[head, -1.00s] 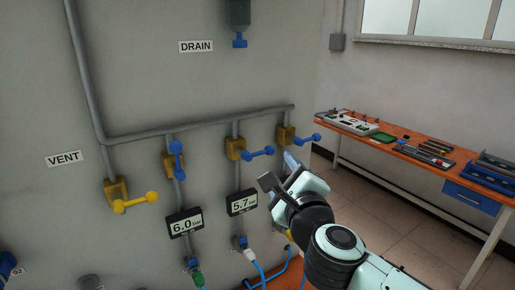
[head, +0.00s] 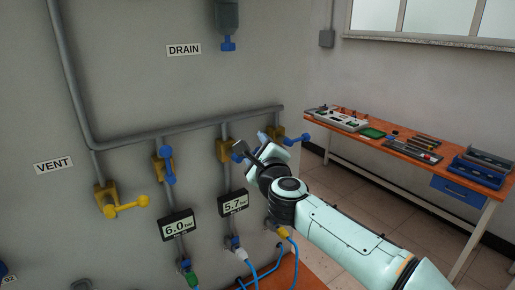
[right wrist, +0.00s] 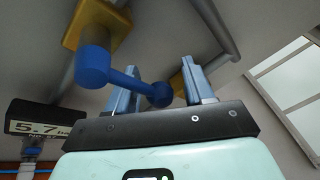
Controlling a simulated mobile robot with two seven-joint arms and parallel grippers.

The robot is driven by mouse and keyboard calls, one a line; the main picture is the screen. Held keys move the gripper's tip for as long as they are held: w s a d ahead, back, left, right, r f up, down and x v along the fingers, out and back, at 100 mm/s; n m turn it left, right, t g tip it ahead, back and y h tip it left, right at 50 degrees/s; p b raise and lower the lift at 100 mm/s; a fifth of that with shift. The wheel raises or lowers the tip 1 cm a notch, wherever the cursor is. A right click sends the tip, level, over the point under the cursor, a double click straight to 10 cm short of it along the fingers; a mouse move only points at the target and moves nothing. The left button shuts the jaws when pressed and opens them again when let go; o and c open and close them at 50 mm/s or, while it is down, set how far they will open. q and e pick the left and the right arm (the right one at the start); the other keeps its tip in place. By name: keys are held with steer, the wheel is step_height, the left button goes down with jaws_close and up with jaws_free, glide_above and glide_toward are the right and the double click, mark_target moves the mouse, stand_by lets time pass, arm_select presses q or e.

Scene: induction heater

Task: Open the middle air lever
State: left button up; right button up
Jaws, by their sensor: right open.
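The middle air valve has a yellow body (head: 224,150) and a blue lever (right wrist: 92,66) sticking out sideways, across its pipe. In the head view my right gripper hides most of this lever. My right gripper (head: 258,142) is at the middle valve, with its jaws open. In the right wrist view the lever's ball end (right wrist: 158,94) lies in the gap between the two fingers of the gripper (right wrist: 160,80); I cannot tell whether either finger touches it. My left gripper is not in view.
The left blue lever (head: 167,165) stands upright along its pipe. The right blue lever (head: 300,139) points sideways, close behind my gripper. A yellow vent lever (head: 127,206) is at left. Gauges reading 6.0 (head: 178,226) and 5.7 (head: 233,204) hang below. An orange workbench (head: 400,149) stands right.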

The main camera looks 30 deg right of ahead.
jaws_close()
steer(key=shift+r, duration=0.15)
